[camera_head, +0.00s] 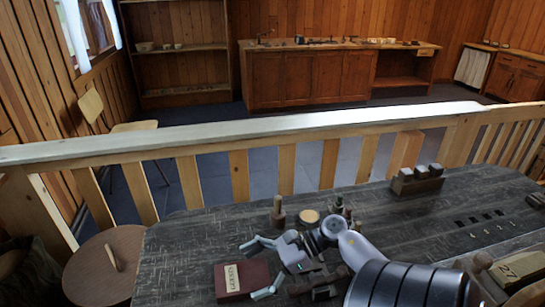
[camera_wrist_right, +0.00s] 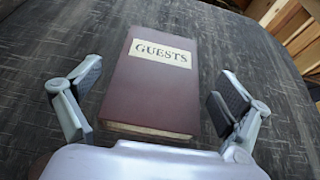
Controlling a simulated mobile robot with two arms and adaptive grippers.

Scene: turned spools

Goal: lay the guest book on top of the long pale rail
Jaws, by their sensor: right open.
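The guest book (camera_head: 240,279) is a dark red closed book with a pale label, lying flat on the dark wooden table. In the right wrist view the guest book (camera_wrist_right: 152,85) lies between and a little beyond the fingers, its label reading GUESTS. My right gripper (camera_head: 262,268) is open, one finger on each side of the book's near end; it also shows in the wrist view (camera_wrist_right: 153,103). I cannot tell whether the fingers touch the book. The long pale rail (camera_head: 260,125) runs across the head view beyond the table, its top clear. My left gripper is not in view.
On the dark table (camera_head: 190,240) stand a wooden spool-like piece (camera_head: 278,212), a round yellowish disc (camera_head: 309,216) and a block holder (camera_head: 417,180). A round stool-like top (camera_head: 105,265) is at left. A chair (camera_head: 120,128) stands behind the rail.

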